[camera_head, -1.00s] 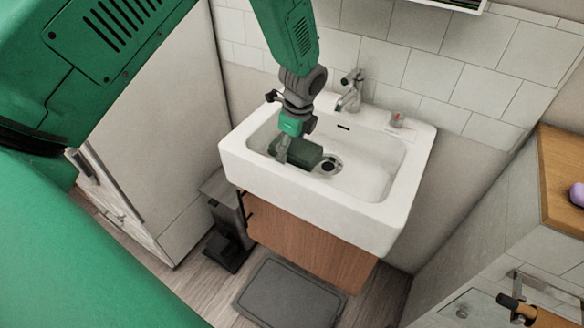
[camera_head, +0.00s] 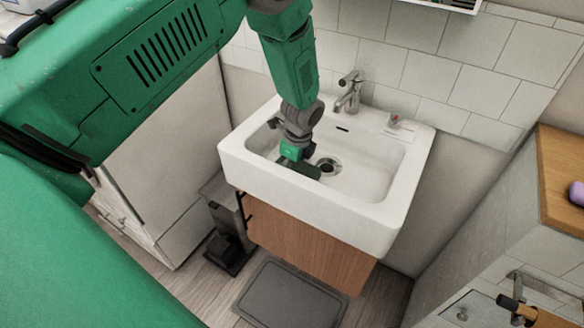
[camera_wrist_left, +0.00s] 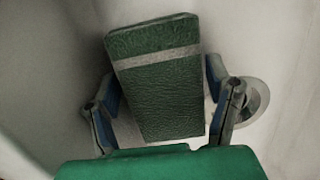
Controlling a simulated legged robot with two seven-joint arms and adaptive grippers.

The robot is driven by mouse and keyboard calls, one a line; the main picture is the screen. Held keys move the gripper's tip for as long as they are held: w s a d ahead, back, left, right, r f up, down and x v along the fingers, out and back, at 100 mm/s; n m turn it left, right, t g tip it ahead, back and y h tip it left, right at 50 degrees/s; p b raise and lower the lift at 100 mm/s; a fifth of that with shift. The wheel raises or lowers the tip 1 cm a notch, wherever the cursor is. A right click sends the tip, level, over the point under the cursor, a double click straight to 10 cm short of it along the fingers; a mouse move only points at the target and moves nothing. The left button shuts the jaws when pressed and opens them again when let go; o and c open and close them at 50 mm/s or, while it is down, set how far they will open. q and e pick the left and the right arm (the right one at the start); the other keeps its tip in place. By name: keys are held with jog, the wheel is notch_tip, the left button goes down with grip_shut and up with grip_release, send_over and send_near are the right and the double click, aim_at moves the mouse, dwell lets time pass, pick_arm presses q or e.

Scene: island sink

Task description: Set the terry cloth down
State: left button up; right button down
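The terry cloth (camera_wrist_left: 158,85) is a folded dark green block with a pale stripe. In the left wrist view it sits slightly skewed between the two fingers of my left gripper (camera_wrist_left: 165,92), whose fingertips meet its side edges. In the head view my left gripper (camera_head: 292,160) points down into the left part of the white sink (camera_head: 228,160). The cloth (camera_head: 305,168) shows low in the basin, partly hidden by the gripper. Whether it touches the basin floor is hard to tell.
The drain (camera_head: 328,167) lies just right of the cloth, and the basin's right half is clear. The faucet (camera_head: 350,92) stands at the back rim. A small item (camera_head: 394,121) sits on the back right rim. A wooden counter (camera_head: 560,185) is at the far right.

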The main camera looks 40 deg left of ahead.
aim_at(296, 169)
pick_arm(q)
jog(key=shift+a+r, duration=0.35)
notch_tip(296, 169, up, 11)
jog(key=d, duration=0.1)
jog(key=shift+d+r+p, duration=0.15)
jog(key=shift+d+p, duration=0.25)
jog(key=shift+p, duration=0.05)
jog(key=shift+a, duration=0.15)
jog(key=shift+d, duration=0.25)
